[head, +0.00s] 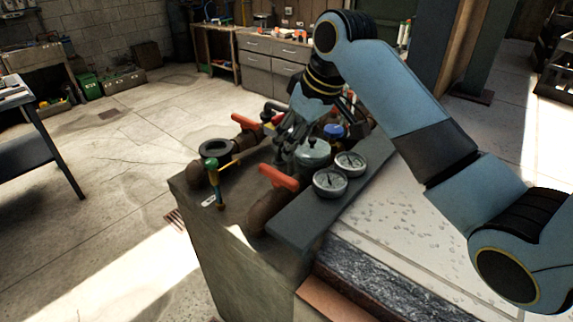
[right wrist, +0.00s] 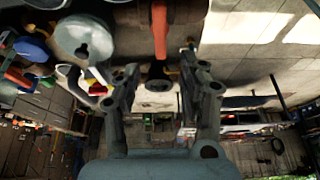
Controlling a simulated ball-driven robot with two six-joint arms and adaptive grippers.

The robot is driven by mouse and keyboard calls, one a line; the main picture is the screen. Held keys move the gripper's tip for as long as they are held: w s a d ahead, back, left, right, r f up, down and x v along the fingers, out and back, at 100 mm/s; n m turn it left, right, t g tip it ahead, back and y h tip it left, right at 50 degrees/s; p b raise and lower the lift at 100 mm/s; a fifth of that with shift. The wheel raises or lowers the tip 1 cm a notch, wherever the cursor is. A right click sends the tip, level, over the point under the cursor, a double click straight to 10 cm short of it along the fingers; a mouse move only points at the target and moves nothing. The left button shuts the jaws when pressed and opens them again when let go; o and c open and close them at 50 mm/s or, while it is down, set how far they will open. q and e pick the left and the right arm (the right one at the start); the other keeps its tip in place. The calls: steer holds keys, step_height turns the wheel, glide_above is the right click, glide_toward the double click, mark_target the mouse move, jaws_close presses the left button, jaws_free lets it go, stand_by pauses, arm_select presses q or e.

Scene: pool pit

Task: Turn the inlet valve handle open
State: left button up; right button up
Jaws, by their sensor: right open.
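A red lever handle (head: 278,177) sits on the near brown pipe. A second red handle (head: 245,121) is on the pipe farther back. No readable label shows which is the inlet valve. My right gripper (head: 284,138) points down over the pipework, above and behind the near red handle. In the right wrist view a red handle (right wrist: 159,32) lies in line with the gap between the open fingers (right wrist: 160,66), with nothing gripped. I cannot tell how far the fingertips are from it. My left gripper is out of view.
Two round gauges (head: 330,183) and a grey-green dome (head: 312,152) stand close to the right gripper. A metal table (head: 27,152) stands at far left; floor between is clear.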

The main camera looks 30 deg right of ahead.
mark_target(278, 173)
steer(key=x, duration=0.4)
steer(key=shift+w+a+f, duration=0.1)
steer(key=shift+f, duration=0.1)
steer(key=p+x, duration=0.1)
steer(key=x, duration=0.5)
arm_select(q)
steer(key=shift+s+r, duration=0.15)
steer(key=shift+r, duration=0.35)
arm_select(e)
steer(key=shift+c, duration=0.6)
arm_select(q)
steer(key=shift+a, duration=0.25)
arm_select(e)
jaws_close()
